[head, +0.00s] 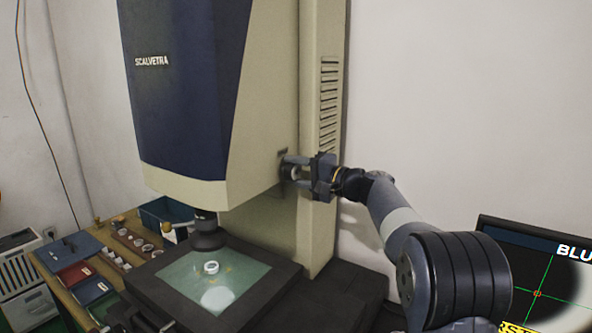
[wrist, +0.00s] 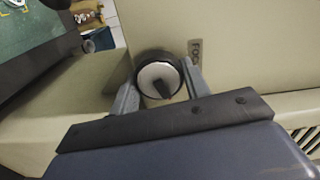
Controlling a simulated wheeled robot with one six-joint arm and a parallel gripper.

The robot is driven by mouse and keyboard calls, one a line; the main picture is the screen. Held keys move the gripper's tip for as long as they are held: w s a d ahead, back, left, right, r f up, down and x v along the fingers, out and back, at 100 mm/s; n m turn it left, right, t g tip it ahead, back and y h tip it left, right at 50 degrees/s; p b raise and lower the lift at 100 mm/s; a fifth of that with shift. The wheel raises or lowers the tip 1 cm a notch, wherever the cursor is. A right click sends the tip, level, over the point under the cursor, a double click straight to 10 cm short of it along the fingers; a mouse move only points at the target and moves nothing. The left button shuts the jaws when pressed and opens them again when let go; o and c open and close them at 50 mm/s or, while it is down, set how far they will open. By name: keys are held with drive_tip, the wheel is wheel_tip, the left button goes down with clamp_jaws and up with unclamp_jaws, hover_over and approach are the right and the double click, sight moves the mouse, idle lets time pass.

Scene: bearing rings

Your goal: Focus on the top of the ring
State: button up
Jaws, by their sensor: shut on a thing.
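A metal ring (head: 211,267) lies on the glass stage (head: 178,273) of the measuring machine, under the dark lens (head: 207,238). A round focus knob (wrist: 160,78) with a black rim and pale face sits on the machine's side, with a dark pointer on its face. My gripper (wrist: 158,92) is shut on the knob, one finger on each side. In the head view my gripper (head: 293,170) reaches the machine's column from the right and partly hides the knob. Part of the stage also shows at the upper left of the wrist view.
A monitor (head: 540,290) at the lower right shows green crosshair lines and the partly cut-off word "BLU". A wooden bench (head: 98,291) at the left holds coloured trays and a rack with several rings. The machine's head (head: 190,90) stands above the stage.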

drive_tip(key=m+p, duration=0.2)
drive_tip(key=m, duration=0.3)
drive_tip(key=shift+f, duration=0.1)
drive_tip(key=shift+m, duration=0.4)
drive_tip(key=o, duration=1)
drive_tip(key=b+v, duration=0.2)
drive_tip(key=v, duration=0.8)
drive_tip(key=shift+s+d+b, duration=0.25)
drive_tip(key=shift+d+b, duration=0.1)
drive_tip(key=shift+b, duration=0.05)
